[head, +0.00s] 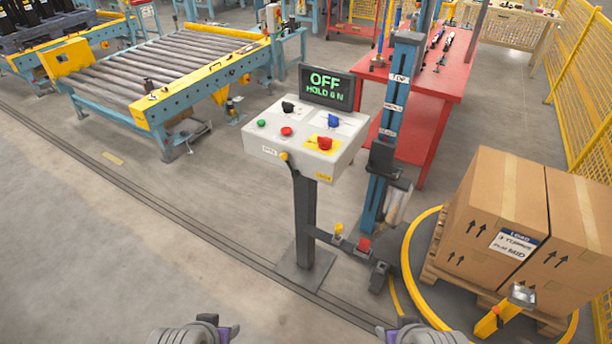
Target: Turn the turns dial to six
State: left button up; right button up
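A pale control box (272,148) stands on a dark post. A black knob (288,107) sits at its back left and a blue knob (333,121) at its back right; their markings are too small to read, so I cannot tell which is the turns dial or its setting. The display (326,87) reads OFF, with a HOLD line below. My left gripper (232,333) and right gripper (384,332) are at the bottom edge, well short of the box and touching nothing visible. Their fingers are mostly cut off.
The box also carries a green button (261,123), a red button (286,131) and a red mushroom button (325,143). A blue mast (375,185) stands close right. Cartons (497,205) sit on a pallet inside a yellow ring (408,262). The floor before the post is clear.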

aim_at(288, 107)
jog(key=i+j+z, duration=0.3)
jog(key=j, duration=0.35)
jog(key=i+j+z, duration=0.15)
jog(key=j, duration=0.2)
jog(key=i+j+z, duration=0.15)
jog(key=j, duration=0.2)
jog(key=i+j+z, duration=0.2)
jog(key=j, duration=0.2)
jog(key=k, duration=0.1)
